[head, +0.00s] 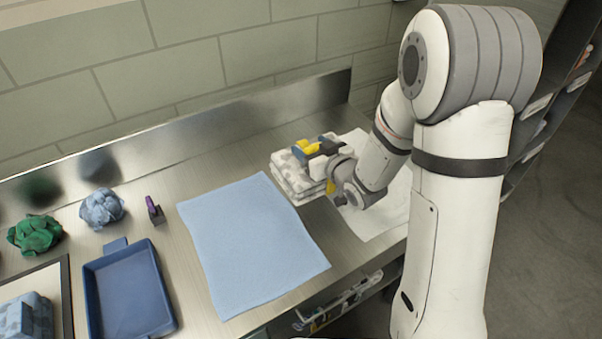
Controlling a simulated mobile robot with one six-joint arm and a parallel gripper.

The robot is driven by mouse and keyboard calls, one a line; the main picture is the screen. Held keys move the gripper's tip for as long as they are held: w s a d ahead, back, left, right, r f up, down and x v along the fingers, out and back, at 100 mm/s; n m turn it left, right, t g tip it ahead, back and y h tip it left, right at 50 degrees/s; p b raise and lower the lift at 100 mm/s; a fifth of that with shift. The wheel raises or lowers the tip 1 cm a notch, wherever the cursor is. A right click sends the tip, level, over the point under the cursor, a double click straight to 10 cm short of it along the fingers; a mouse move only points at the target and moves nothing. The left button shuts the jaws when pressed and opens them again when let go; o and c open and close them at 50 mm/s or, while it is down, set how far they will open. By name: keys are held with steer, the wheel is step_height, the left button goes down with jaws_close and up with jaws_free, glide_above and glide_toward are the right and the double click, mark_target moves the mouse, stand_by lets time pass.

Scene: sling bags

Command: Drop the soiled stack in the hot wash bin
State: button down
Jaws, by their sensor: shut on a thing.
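A folded stack of white cloth with grey patches (290,181) is at the back right of the steel counter. My gripper (316,153) is at the right side and top of this stack and is shut on it; my wrist hides part of its right side. I cannot tell whether the stack is lifted or resting on the counter. Another blue-grey patterned bundle (24,318) is at the bottom left, cut off by the frame. I cannot make out soiling on either, or a bin marked for hot wash.
A light blue cloth (250,240) lies flat mid-counter. A white sheet (388,213) lies under my wrist. At left are a blue tray (128,292), green bundle (36,231), blue-grey bundle (102,208) and small purple-and-dark item (154,210). A wall backs the counter; shelves (545,118) stand right.

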mark_target(329, 190)
steer(key=f, duration=0.4)
steer(key=f+p, duration=0.1)
steer(key=f, duration=0.4)
steer(key=shift+s+a, duration=0.1)
steer(key=shift+a, duration=0.1)
steer(key=shift+s+f, duration=0.1)
steer(key=shift+s+f+b, duration=0.1)
steer(key=shift+f+b, duration=0.25)
steer(key=shift+s+f+b, duration=0.2)
steer(key=shift+f+b, duration=0.35)
steer(key=shift+b, duration=0.1)
steer(key=shift+c, duration=2.3)
jaws_free()
steer(key=shift+s, duration=0.1)
steer(key=shift+o, duration=0.7)
steer(key=shift+r+p, duration=0.7)
steer(key=shift+p, duration=0.35)
steer(key=shift+s+d+f, duration=0.1)
steer(key=shift+s+d, duration=0.1)
steer(key=v, duration=0.3)
steer(key=r+v, duration=0.1)
steer(key=v, duration=0.1)
steer(key=shift+s+d, duration=0.15)
steer(key=shift+d, duration=0.1)
steer(key=shift+d+r+p, duration=0.1)
steer(key=shift+d+p, duration=0.05)
steer(key=shift+p, duration=0.9)
